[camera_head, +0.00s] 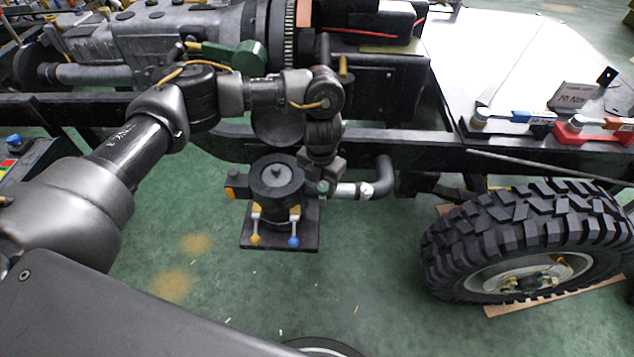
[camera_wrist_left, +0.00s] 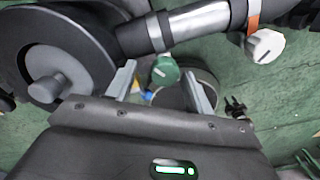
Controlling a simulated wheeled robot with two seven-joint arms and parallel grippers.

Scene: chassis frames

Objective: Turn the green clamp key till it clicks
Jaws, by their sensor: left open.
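The green clamp key (camera_wrist_left: 165,70) is a small round-headed key just below a silver pipe in the left wrist view. In the head view it is a small green spot (camera_head: 323,187) beside the silver pipe (camera_head: 347,190), partly hidden by my gripper. My left gripper (camera_head: 327,170) is above the pipe joint, pointing down. In the left wrist view its two fingers (camera_wrist_left: 160,88) are apart, with the key showing in the gap between them. I cannot tell whether either finger touches it. My right gripper is not in view.
A black canister (camera_head: 276,180) with yellow-tipped and blue-tipped levers stands left of the key. A black hose (camera_head: 382,178) is at the right. A second, pale clamp key (camera_wrist_left: 265,45) sits by an orange band.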

